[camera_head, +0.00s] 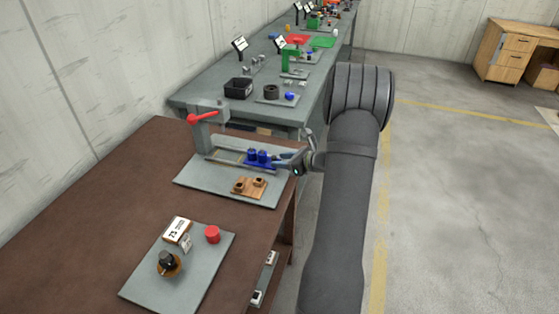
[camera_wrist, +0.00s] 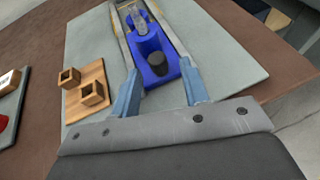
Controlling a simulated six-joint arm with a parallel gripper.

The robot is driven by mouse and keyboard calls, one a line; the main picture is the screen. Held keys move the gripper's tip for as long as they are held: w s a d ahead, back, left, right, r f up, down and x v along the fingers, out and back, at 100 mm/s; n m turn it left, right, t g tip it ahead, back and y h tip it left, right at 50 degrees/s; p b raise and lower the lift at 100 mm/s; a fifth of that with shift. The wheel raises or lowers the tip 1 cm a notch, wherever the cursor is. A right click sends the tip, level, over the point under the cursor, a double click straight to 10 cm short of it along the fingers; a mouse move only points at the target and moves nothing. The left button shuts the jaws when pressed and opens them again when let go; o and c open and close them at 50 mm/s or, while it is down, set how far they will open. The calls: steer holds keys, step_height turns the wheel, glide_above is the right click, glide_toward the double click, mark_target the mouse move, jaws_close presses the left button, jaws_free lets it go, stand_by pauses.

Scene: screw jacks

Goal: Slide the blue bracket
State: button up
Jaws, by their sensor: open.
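The blue bracket (camera_head: 260,157) sits on a grey rail fixture on a grey plate at the right side of the brown table. In the wrist view the blue bracket (camera_wrist: 149,46) shows a dark round hole and a grey cylinder behind it, between two pale rails. My gripper (camera_head: 289,163) is at the right end of the bracket. In the wrist view my gripper (camera_wrist: 158,68) is open, with one bluish finger on each side of the bracket's near end. I cannot tell whether the fingers touch it.
A wooden block with two square sockets (camera_head: 249,187) lies in front of the bracket on the same plate (camera_head: 195,180). A red-handled clamp (camera_head: 203,117) stands behind. A nearer plate (camera_head: 204,278) carries a red cylinder, a label and a black knob. A grey bench stands behind.

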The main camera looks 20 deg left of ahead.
steer(key=v, duration=1.5)
steer(key=shift+s+d, duration=0.15)
steer(key=shift+d, duration=0.2)
steer(key=shift+r, duration=0.15)
steer(key=x, duration=1.7)
steer(key=shift+a, duration=0.4)
steer(key=shift+d, duration=0.1)
